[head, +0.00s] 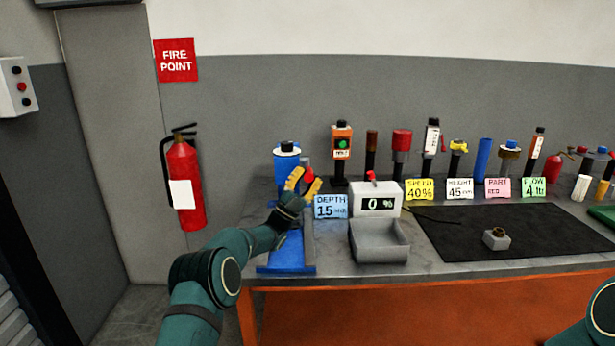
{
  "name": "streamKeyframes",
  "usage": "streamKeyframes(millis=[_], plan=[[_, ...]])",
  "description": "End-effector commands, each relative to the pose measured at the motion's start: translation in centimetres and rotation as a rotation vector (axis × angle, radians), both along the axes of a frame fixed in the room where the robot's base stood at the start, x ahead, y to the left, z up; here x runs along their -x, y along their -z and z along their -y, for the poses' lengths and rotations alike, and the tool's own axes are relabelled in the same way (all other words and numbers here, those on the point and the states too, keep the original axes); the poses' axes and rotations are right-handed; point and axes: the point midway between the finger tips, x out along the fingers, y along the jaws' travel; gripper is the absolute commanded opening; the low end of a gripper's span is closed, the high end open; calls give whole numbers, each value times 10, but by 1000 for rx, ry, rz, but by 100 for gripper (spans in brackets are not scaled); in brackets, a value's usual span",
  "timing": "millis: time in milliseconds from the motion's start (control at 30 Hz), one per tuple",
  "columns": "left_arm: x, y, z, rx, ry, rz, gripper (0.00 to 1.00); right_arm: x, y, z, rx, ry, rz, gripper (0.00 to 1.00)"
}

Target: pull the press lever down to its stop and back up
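The blue press (287,160) stands at the left end of the bench, on a blue base (284,262). The red knob (308,171) of its lever shows just above and between my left gripper's fingertips. My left gripper (304,182) has yellow fingers spread apart, pointing up toward the knob. I cannot tell whether they touch it. The gripper and forearm hide the lower part of the press and most of the lever. My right gripper is out of view; only part of my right arm shows at the bottom right.
A blue DEPTH card (331,206) and a grey box reading 0 % (376,202) stand right of the press, with a grey tray (380,242) in front. A black mat (465,218) holds a small block (496,238). Several tools and cards line the back.

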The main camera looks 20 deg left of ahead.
Motion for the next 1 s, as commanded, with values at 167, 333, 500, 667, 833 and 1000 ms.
streamKeyframes(millis=[167, 333, 500, 667, 833, 1000], plan=[[0, 2, 1, 0, 2, -4, 59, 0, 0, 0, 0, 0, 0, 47], [0, 2, 0, 1, 2, -3, 59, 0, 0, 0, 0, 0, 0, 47], [4, 8, -4, 1, 0, -4, 59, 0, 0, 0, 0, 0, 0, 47], [18, 28, -14, 0, 1, -8, 59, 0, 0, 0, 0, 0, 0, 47], [40, 39, -31, 1, 0, -5, 59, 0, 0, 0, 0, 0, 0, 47], [67, 39, -52, 0, -1, -6, 59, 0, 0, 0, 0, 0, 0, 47]])
